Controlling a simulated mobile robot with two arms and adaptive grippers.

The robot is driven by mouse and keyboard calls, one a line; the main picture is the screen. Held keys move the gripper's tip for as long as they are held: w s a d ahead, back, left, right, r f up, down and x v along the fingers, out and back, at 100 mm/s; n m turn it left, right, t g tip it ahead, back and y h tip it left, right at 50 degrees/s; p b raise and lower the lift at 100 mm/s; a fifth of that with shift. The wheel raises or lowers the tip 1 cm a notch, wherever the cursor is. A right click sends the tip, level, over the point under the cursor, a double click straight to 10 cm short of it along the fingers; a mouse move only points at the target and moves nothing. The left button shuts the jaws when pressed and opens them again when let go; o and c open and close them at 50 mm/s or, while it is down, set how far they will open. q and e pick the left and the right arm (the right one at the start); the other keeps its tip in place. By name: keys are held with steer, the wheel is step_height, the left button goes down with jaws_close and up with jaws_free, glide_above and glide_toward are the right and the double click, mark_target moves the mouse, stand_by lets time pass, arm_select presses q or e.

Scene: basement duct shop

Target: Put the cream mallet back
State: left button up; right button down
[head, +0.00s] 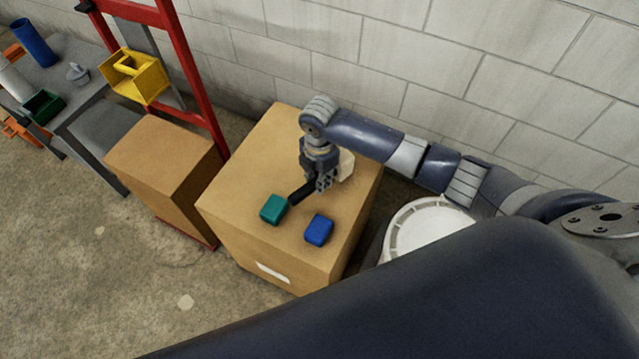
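The cream mallet shows as a cream head (346,166) and a dark handle (301,193) slanting down to the left, above the top of a large cardboard box (240,190). My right gripper (324,186) points down over the handle and hides its middle and part of the head. The fingers overlap the handle, but I cannot tell whether they are closed on it or whether the mallet touches the box. The handle's end is close to a teal block (273,209). A blue block (319,230) lies nearer the box's front edge. My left gripper is out of view.
A smaller cardboard box (165,165) stands left on a red hand truck (205,95). A grey table (75,85) at the far left holds a blue cylinder (34,43) and a green bin (43,106). A yellow holder (135,76) is beside it. A white round lid (425,228) is at right.

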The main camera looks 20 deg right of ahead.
steer(key=shift+s+f, duration=0.15)
steer(key=shift+f, duration=1.1)
steer(key=shift+f, duration=0.1)
steer(key=c, duration=1.4)
jaws_free()
step_height(320, 180, up, 12)
steer(key=shift+s+r+p, duration=0.1)
steer(key=shift+p, duration=0.3)
